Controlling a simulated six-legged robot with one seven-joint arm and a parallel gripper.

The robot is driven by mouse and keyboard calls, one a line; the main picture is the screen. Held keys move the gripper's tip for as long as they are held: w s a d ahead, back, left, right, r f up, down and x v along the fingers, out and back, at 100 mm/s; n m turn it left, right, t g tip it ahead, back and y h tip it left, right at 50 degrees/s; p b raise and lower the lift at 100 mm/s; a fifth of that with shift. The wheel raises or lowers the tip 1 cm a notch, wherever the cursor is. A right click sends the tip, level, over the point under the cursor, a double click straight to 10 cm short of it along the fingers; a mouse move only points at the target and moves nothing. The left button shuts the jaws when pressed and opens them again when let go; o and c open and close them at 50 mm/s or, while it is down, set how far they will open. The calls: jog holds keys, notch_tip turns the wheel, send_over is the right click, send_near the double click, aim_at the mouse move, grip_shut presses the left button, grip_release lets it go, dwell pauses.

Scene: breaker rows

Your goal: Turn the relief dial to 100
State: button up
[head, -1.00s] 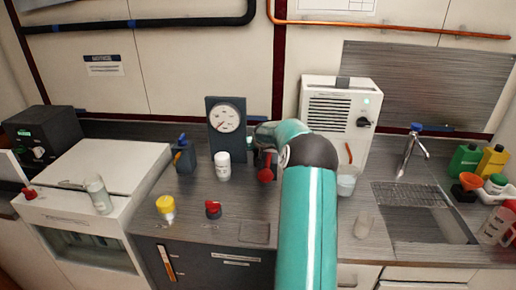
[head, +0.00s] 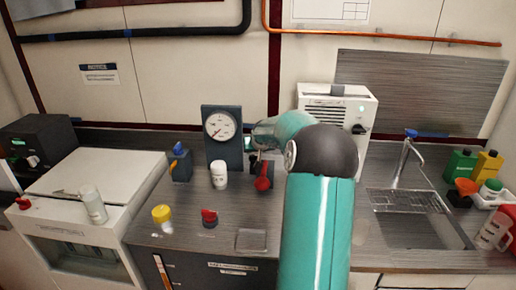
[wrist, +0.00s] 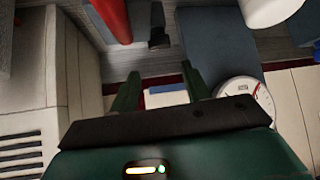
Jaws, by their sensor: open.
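A round white gauge (head: 220,125) with a dark needle sits on an upright blue-grey panel (head: 222,154) at the back of the counter. The gauge also shows at the right of the wrist view (wrist: 245,92). No dial marked relief can be read. A red handle-like part (head: 262,184) stands right of the panel, and shows as a red cylinder in the wrist view (wrist: 114,18). A small black knob-like part (wrist: 158,38) lies beyond the fingertips. My gripper (wrist: 160,82) is open, with nothing between its green fingers. In the head view my arm largely hides it.
A white vented box (head: 340,108) with a black knob (head: 360,129) stands right of the gauge. A white jar (head: 219,175), a yellow-capped jar (head: 162,217) and a red-topped item (head: 209,218) are on the counter. A sink (head: 412,222) is at the right.

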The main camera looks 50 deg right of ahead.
jog(key=shift+v, duration=1.75)
